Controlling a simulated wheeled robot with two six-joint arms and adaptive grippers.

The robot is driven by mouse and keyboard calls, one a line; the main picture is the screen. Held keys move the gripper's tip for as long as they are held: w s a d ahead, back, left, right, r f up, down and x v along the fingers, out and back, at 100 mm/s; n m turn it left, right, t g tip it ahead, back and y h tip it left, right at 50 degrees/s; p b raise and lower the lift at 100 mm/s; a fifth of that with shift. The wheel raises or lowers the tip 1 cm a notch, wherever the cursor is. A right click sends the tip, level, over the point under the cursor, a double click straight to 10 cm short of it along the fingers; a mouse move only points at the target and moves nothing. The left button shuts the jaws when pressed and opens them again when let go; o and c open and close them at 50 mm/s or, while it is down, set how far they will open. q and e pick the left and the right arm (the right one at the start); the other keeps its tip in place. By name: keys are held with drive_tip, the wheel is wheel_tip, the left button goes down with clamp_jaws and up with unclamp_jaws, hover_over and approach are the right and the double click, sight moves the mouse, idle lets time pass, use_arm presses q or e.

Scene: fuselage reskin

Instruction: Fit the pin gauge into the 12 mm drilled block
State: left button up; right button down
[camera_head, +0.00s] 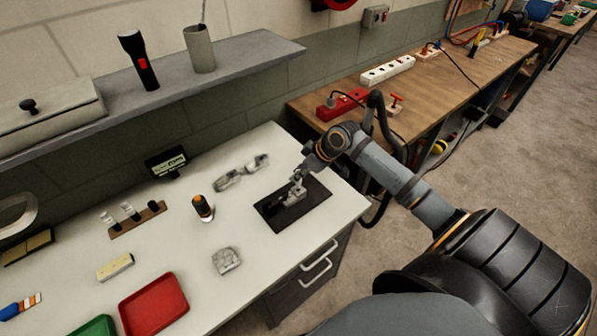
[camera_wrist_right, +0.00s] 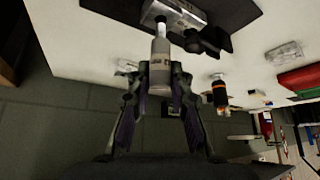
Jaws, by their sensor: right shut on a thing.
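My right gripper (camera_head: 297,178) is over the dark mat at the right end of the white bench. In the right wrist view its two fingers (camera_wrist_right: 161,85) are shut on the pin gauge (camera_wrist_right: 161,58), which has a grey labelled handle and a pale pin (camera_wrist_right: 161,32). The pin points at a grey metal block (camera_wrist_right: 182,12) on the mat, which also shows in the head view (camera_head: 294,195). The pin's end meets a dark spot on the block's face; I cannot tell whether it is inside the hole. My left gripper is not in view.
The dark mat (camera_head: 311,212) carries a black part (camera_head: 271,208) beside the block.

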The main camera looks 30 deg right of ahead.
drive_tip(key=c, duration=1.9)
unclamp_jaws()
clamp_jaws()
drive_tip(key=shift+p, duration=0.3)
drive_tip(key=shift+p, duration=0.3)
drive_tip(key=shift+f+b, duration=0.95)
drive_tip(key=shift+f, duration=0.85)
